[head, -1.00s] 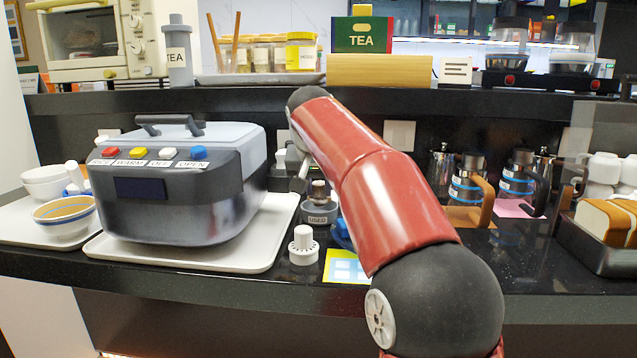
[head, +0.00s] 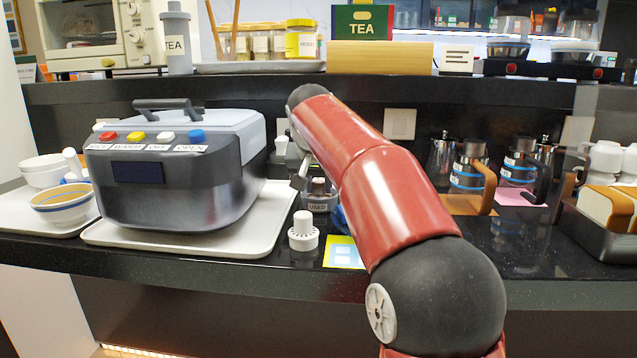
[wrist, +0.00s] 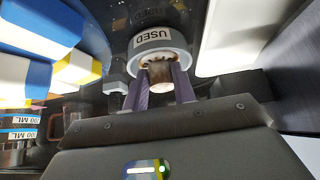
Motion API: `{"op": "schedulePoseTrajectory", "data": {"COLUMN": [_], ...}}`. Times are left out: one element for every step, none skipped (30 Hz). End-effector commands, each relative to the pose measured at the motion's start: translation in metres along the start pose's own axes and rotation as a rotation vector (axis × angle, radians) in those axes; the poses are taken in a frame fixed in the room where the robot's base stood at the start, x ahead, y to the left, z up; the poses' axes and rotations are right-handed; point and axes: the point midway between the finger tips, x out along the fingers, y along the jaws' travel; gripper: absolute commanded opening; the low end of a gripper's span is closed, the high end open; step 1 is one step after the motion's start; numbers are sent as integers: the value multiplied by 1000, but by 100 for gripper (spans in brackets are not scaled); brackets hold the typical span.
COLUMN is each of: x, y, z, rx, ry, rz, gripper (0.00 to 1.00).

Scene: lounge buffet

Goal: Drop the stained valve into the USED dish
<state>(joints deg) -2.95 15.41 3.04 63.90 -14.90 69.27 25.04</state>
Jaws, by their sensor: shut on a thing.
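The USED dish (head: 318,206) is a small round grey dish with a white label, on the dark counter right of the cooker's tray. It also shows in the wrist view (wrist: 158,37). The stained valve (wrist: 160,82), pale with brown marks, is between the two fingers of my gripper (wrist: 162,88), which is shut on it. In the head view the valve (head: 318,186) shows brown, upright, directly above or partly inside the dish. I cannot tell whether it touches the bottom. My arm hides most of the gripper in the head view.
A yellow and blue card (head: 343,252) and a blue object (head: 340,220) lie to the right, partly behind my arm. The cooker (head: 178,170) on its white tray (head: 262,235) bounds the left side.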

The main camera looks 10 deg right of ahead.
Motion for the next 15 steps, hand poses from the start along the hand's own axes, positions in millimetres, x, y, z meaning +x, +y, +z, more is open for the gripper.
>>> {"op": "schedulePoseTrajectory", "data": {"x": [2, 2, 3, 3, 2, 2, 2, 2, 2, 2, 2, 2, 2, 0, -3], "y": [0, 0, 0, 0, 0, 0, 0, 0, 0, 0, 0, 0, 0, 0, 0], "z": [1, 2, 2, 2, 2, 2, 2, 2, 2, 2, 2, 2, 2, 1, 1], "rx": [0, 0, 0, 0, 0, 0, 0, 0, 0, 0, 0, 0, 0, 0, 0], "ry": [0, 0, 0, 0, 1, 0, 0, 0, 0, 0, 0, 0, 1, 1, 2], "rz": [0, 0, 0, 0, 0, 0, 0, 0, 0, 0, 0, 0, 0, -1, -1], "gripper": [0, 0, 0, 28, 32, 37, 41, 45, 50, 52, 52, 52, 52, 52, 52]}}
